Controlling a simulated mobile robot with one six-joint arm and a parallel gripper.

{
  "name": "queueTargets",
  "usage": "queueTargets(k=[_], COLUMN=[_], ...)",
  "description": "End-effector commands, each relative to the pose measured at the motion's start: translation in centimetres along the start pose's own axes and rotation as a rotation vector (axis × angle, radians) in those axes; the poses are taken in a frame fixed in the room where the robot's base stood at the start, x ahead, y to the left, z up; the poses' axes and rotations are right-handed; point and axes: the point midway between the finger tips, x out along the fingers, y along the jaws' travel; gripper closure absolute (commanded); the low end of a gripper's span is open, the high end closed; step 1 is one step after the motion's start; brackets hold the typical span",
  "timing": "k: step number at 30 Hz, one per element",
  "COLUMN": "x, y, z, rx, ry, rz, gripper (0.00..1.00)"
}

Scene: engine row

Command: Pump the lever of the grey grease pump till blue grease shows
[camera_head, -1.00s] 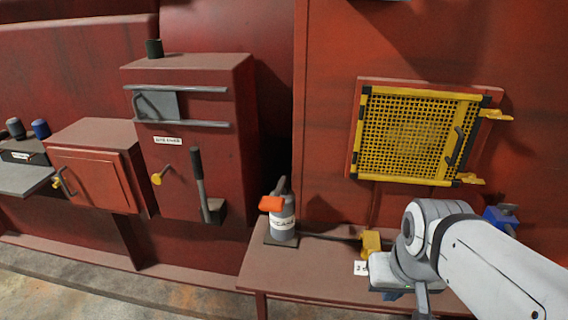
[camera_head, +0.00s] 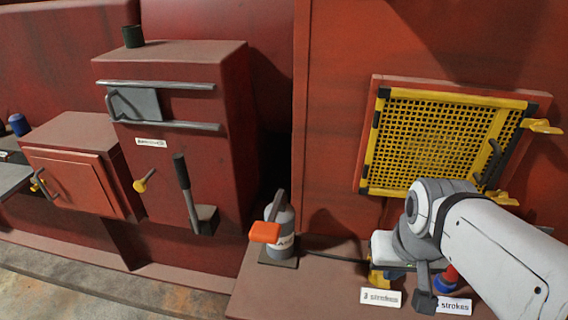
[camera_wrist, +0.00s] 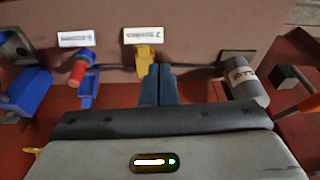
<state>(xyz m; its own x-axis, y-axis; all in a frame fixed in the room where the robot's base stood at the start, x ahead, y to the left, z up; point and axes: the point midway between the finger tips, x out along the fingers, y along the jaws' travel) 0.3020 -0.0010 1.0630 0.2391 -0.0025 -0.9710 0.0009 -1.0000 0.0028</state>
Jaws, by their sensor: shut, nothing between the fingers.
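The grey grease pump (camera_head: 281,244) stands upright on a dark base plate on the low red bench. Its lever has an orange grip (camera_head: 264,232) pointing left and toward the camera. In the wrist view, the pump (camera_wrist: 243,84) is on the right, with the orange grip (camera_wrist: 311,103) partly cut off by the picture's edge. My gripper (camera_wrist: 158,70) is shut and empty, with its dark blue fingers together. It is left of the pump in the wrist view, apart from pump and lever, and near a yellow block (camera_wrist: 147,56). In the head view, my wrist hides most of the fingers.
A dark hose (camera_head: 335,256) runs from the pump toward the yellow block. A red and blue fitting (camera_wrist: 78,73) is beside that block. Two white labels, one mentioning strokes (camera_head: 453,306), are at the bench front. A yellow grille (camera_head: 440,145) is behind my arm. Cabinets are left.

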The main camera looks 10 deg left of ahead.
Motion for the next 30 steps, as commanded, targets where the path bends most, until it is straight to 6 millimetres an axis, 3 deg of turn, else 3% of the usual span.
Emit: queueTargets(k=[5, 8, 14, 18, 24, 30], x=[-0.2, -1.3, -6.3, -9.8, -13.0, -14.1], y=[-0.1, -1.1, -7.1, -13.2, -20.4, -23.1], z=[-0.2, -1.6, -7.9, -11.8, -14.3, -14.8], rx=[-0.011, -0.092, -0.525, -0.897, -1.302, -1.461], ry=[-0.003, -0.025, -0.14, -0.233, -0.321, -0.353], rz=[-0.002, -0.016, -0.099, -0.187, -0.302, -0.354], gripper=[1.0, 1.0, 1.0, 1.0, 1.0, 1.0])
